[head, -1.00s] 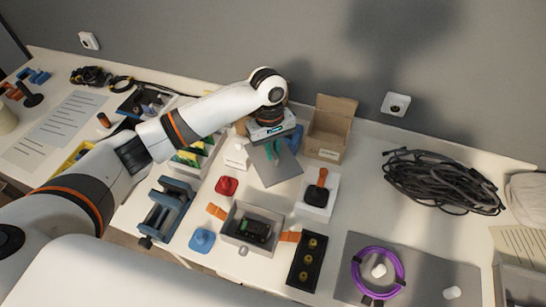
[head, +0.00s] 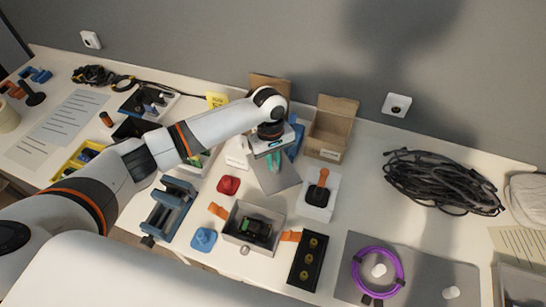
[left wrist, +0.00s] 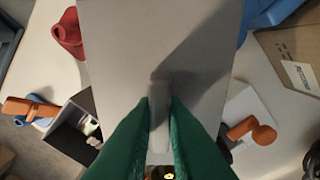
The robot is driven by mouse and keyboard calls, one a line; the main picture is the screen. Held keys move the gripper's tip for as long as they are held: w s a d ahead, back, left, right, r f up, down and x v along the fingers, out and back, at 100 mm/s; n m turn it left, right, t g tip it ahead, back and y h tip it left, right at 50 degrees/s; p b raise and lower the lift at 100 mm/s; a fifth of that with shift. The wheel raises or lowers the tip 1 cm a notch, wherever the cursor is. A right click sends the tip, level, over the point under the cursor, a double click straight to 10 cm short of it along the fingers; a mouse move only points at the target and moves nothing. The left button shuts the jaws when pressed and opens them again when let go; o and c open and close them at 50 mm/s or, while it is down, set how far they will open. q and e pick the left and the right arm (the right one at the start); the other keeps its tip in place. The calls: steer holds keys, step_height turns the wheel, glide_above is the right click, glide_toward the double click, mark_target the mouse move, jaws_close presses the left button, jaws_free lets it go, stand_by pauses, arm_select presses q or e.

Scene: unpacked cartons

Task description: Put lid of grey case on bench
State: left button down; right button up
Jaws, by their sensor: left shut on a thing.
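My left gripper (head: 272,163) is shut on the grey lid (head: 283,182), a flat grey plate, behind the case. In the left wrist view its green fingers (left wrist: 160,115) pinch a small raised part of the lid (left wrist: 125,50). I cannot tell whether the lid touches the bench (head: 350,205). The grey case (head: 231,222) stands open at the front of the bench, with a dark device (head: 258,231) inside and orange latches out to both sides. Part of the case also shows in the left wrist view (left wrist: 67,145). My right gripper is not in view.
A red item (head: 228,185) lies left of the lid. A white block with a black-and-orange tool (head: 318,194) is to its right. An open cardboard box (head: 327,138) stands behind right, with blue items near the gripper. A black tray (head: 307,262) is right of the case.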

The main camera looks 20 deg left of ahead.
arm_select(q)
steer(key=c, duration=1.5)
jaws_free()
steer(key=shift+o, duration=0.2)
steer(key=shift+r, duration=0.1)
steer(key=shift+r+b, duration=0.3)
step_height(320, 180, up, 12)
steer(key=w+b, duration=0.1)
steer(key=shift+a+r, duration=0.2)
steer(key=shift+a, duration=0.25)
